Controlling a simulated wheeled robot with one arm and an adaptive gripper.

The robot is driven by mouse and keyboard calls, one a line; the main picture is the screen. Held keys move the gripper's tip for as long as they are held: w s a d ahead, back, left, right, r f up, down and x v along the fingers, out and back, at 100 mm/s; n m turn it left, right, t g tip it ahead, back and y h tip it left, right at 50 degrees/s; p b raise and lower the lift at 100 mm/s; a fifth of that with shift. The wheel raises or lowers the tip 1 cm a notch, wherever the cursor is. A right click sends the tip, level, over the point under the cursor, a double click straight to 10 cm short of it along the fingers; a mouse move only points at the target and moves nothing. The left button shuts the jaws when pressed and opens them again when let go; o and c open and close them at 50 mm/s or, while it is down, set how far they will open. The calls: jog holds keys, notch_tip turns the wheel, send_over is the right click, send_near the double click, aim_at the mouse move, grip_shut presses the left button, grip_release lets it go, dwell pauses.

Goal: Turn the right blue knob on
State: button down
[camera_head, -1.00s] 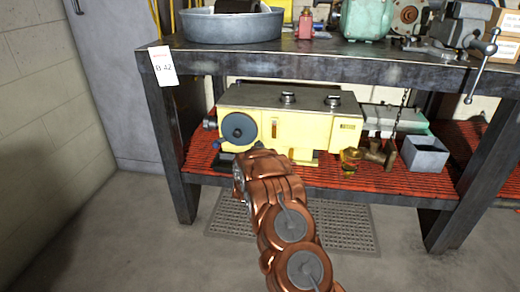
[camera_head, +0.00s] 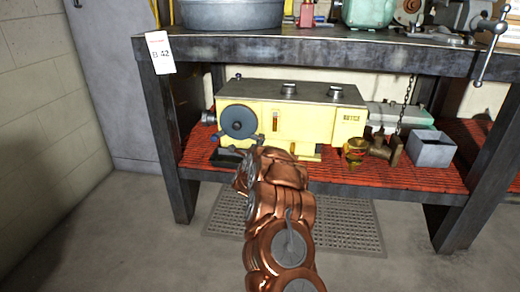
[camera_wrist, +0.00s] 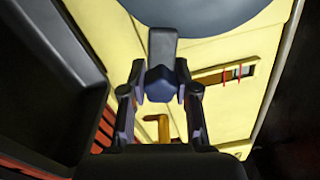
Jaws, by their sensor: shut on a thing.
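The yellow machine (camera_head: 310,118) sits on the lower shelf, with a large grey-blue disc (camera_head: 238,122) at the left of its front. In the wrist view, my gripper (camera_wrist: 160,82) is shut on a dark blue knob (camera_wrist: 160,90), with a finger on each side of it. A grey bar (camera_wrist: 163,45) stands just above the knob, below the disc's edge. In the head view, my gripper (camera_head: 252,145) is at the machine's front, below and right of the disc, and its grip is mostly hidden. Another small blue part (camera_head: 214,137) shows at the machine's left end.
A heavy workbench top (camera_head: 310,58) overhangs the machine. Its left leg (camera_head: 168,145) stands left of my arm. A brass fitting (camera_head: 355,150) and a grey box (camera_head: 430,148) lie to the right on the red shelf mat (camera_head: 400,180).

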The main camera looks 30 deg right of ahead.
jog(key=shift+s+d+f+m+b, duration=0.1)
jog(key=shift+d+m+b, duration=0.05)
jog(key=shift+m+b, duration=0.45)
jog(key=c, duration=1.1)
grip_release()
jog(key=shift+o, duration=1.3)
jog(key=shift+a, duration=0.2)
jog(key=v, duration=1.1)
jog(key=shift+s+a, duration=0.3)
